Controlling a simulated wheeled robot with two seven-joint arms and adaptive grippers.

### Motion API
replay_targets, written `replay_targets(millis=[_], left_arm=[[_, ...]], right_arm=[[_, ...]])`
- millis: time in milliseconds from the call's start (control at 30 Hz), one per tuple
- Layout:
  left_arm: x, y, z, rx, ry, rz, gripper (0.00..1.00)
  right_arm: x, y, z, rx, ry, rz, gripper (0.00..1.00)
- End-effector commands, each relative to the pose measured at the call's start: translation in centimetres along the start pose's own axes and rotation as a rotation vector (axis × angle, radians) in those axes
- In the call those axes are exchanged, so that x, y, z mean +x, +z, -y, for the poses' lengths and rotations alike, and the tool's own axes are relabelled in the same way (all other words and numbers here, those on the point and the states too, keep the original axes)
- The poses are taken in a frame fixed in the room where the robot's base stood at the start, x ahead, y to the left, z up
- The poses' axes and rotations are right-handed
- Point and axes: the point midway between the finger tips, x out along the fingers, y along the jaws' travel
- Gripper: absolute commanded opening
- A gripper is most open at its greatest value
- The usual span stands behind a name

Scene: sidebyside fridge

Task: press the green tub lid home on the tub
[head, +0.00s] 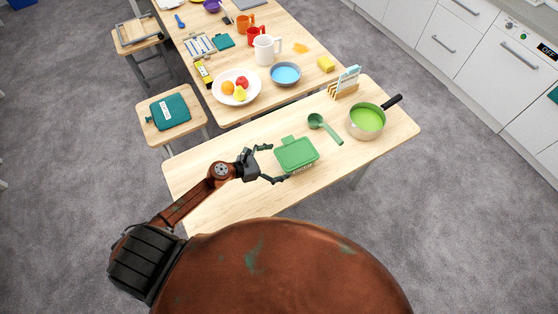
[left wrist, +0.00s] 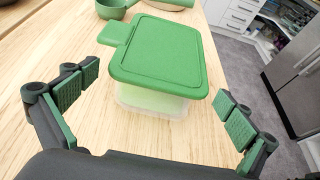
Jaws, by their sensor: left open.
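The green tub lid (head: 296,152) lies on top of the tub (head: 302,171) on the near wooden table. The lid also shows in the left wrist view (left wrist: 158,52), with its tab toward the upper left. The tub below it (left wrist: 150,101) is clear with pale green showing through. I cannot tell whether the lid is fully seated all round. My left gripper (head: 269,164) is open, just left of the tub in the head view. Its fingers spread wide on either side of the near end of the tub in the left wrist view (left wrist: 150,105), apart from it. My right gripper is not in view.
A green scoop (head: 325,127) and a pot of green liquid (head: 367,118) stand right of the tub. A wooden rack (head: 344,88) is behind them. A farther table holds a fruit plate (head: 236,89) and a blue bowl (head: 286,74). The near table's left part is clear.

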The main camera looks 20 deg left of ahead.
Motion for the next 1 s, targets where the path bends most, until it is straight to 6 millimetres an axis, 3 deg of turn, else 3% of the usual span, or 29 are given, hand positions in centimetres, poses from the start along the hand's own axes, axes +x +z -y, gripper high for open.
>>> replay_targets(millis=[267, 700, 1000], left_arm=[[-0.9, -0.1, -0.1, -0.001, 0.001, -0.002, 1.0], [-9.3, -0.1, 0.0, 0.0, 0.001, -0.002, 1.0], [-12.0, 0.0, 0.0, 0.0, 0.0, 0.0, 1.0]], right_arm=[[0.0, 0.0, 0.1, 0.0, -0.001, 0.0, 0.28], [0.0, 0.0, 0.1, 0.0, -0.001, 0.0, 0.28], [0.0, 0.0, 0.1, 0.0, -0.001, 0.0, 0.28]])
